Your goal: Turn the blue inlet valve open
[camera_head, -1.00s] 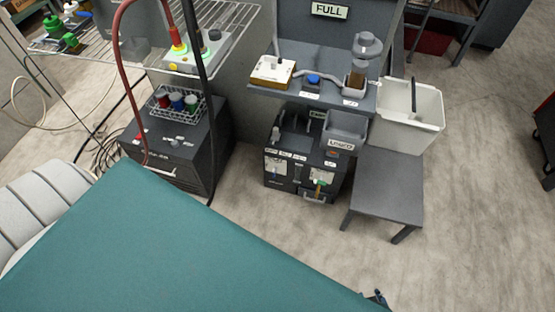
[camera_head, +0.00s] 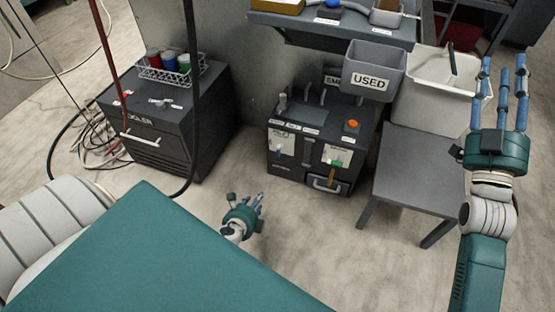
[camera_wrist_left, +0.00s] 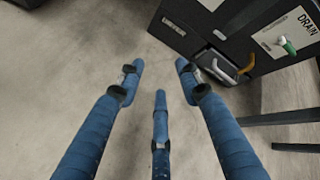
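The blue inlet valve (camera_head: 277,152) is a small blue handle on the left white panel of the black unit (camera_head: 310,150) on the floor. My left gripper (camera_head: 257,203) is low over the floor, in front of the unit and apart from the valve. In the left wrist view its blue fingers (camera_wrist_left: 158,75) are spread with nothing between them. The unit's front shows there with a green handle (camera_wrist_left: 288,47) marked DRAIN and a yellow handle (camera_wrist_left: 247,68); the blue valve does not show. My right gripper (camera_head: 502,92) is raised at the right, open and empty.
A grey table (camera_head: 420,165) stands right of the unit, with a white bin (camera_head: 430,105) behind it. A grey USED bin (camera_head: 373,70) overhangs the unit. A black cooler (camera_head: 165,125) stands left. The floor between is clear.

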